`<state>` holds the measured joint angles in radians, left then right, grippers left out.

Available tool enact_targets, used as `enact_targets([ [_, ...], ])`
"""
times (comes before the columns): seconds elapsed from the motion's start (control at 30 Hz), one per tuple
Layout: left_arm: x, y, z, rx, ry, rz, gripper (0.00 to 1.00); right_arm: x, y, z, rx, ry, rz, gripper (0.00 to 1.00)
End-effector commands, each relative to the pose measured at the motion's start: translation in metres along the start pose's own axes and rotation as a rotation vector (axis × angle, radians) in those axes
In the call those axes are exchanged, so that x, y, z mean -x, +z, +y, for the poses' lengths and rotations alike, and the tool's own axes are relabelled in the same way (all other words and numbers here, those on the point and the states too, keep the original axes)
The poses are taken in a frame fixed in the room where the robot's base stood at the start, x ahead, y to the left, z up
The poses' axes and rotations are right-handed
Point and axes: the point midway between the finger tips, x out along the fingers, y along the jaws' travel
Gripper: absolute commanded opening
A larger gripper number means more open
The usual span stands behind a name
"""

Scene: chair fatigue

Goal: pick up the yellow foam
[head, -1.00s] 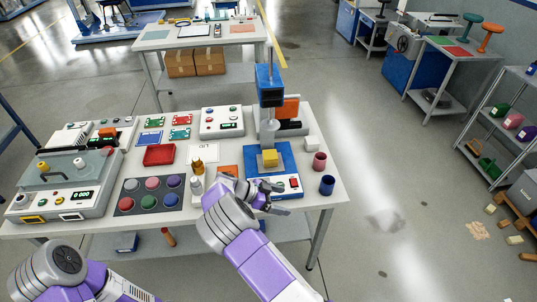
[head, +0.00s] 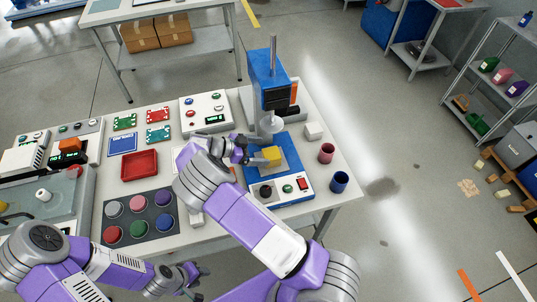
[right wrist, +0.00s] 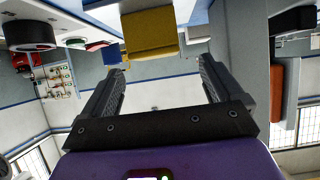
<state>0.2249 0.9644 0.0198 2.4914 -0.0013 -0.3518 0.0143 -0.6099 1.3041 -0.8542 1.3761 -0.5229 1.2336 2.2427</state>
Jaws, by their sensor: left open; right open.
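The yellow foam (head: 271,155) is a small block on the blue plate of the press (head: 268,85), below its round pressing head. In the right wrist view the foam (right wrist: 148,36) is at the top middle, beyond the fingertips. My right gripper (head: 249,151) is open, just left of the foam; its fingers (right wrist: 160,78) have nothing between them. My left gripper (head: 192,276) is open and empty, low in the head view near the table's front edge.
A dark pad (head: 138,217) with several coloured discs and a red tray (head: 139,165) lie to the left. The press column stands behind the foam.

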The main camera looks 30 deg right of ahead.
Motion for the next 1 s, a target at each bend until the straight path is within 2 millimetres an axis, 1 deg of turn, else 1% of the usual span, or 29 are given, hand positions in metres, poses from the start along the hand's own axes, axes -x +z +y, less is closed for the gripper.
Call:
enact_targets([
  [0.3,0.006,0.0,0.002,0.0,0.0,0.001,0.43,-0.045,0.003,0.004,0.001,0.002,0.001,0.94],
  [0.4,0.007,0.0,0.003,0.0,0.0,0.001,0.43,-0.053,0.004,0.004,0.001,0.001,0.0,0.94],
  [0.67,0.007,0.0,0.003,0.0,0.0,0.001,0.43,-0.056,0.004,0.004,0.001,-0.002,0.0,0.94],
  [0.77,0.007,0.0,0.003,0.0,0.0,0.001,0.43,-0.056,0.004,0.004,0.001,-0.001,0.0,0.8],
  [1.0,0.007,0.0,0.003,0.0,0.0,0.001,0.43,-0.056,0.004,0.004,0.001,-0.001,-0.001,0.43],
])
